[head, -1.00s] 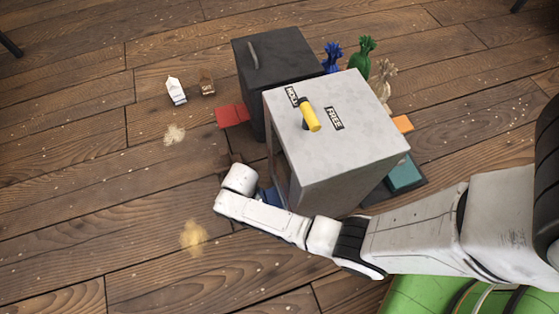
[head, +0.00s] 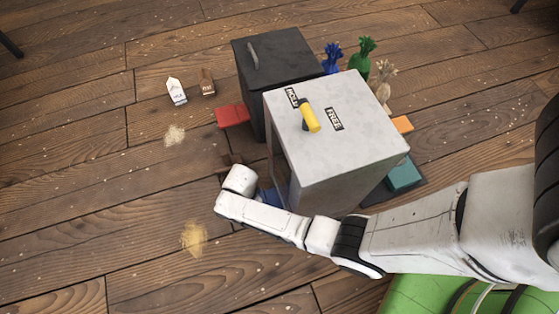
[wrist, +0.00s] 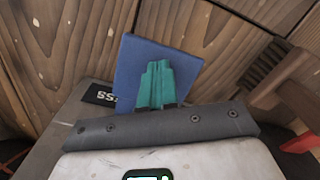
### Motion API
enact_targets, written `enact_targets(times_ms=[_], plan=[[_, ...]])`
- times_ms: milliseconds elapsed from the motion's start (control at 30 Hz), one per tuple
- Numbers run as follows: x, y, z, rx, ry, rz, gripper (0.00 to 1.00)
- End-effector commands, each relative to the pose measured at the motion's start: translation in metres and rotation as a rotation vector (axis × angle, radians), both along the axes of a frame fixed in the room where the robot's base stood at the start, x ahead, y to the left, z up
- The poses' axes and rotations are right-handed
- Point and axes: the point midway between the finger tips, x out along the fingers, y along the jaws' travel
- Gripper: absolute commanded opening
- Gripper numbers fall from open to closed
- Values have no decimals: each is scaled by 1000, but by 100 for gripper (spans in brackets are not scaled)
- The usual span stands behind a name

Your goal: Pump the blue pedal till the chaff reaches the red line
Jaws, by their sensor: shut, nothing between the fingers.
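The blue pedal (wrist: 130,72) fills the middle of the wrist view as a flat square plate. In the head view only a strip of the blue pedal (head: 267,196) shows, at the foot of the grey cabinet (head: 350,130), partly behind my arm. My gripper (wrist: 158,68) has teal fingers, shut with nothing between them, lying over the blue plate in the wrist view. I cannot tell whether they touch it. In the head view the fingers are hidden by my arm. The chaff level and the red line are not visible from here.
A yellow-handled lever (head: 310,119) sits on the cabinet top between two labels. A black cabinet (head: 272,68) stands behind. A red pedal (head: 233,116), teal pedal (head: 404,175) and orange piece (head: 402,123) lie around. Small cartons (head: 177,92) stand on open floor at left.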

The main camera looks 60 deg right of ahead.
Motion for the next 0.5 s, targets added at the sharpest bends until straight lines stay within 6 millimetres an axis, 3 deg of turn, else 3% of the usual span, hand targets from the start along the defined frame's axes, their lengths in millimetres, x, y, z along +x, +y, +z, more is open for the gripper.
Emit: enact_targets(times_ms=[33, 500], plan=[[-1, 0, 12, 0, 2, 0, 0], [-1, -1, 62, -2, 2, -1, 0]])
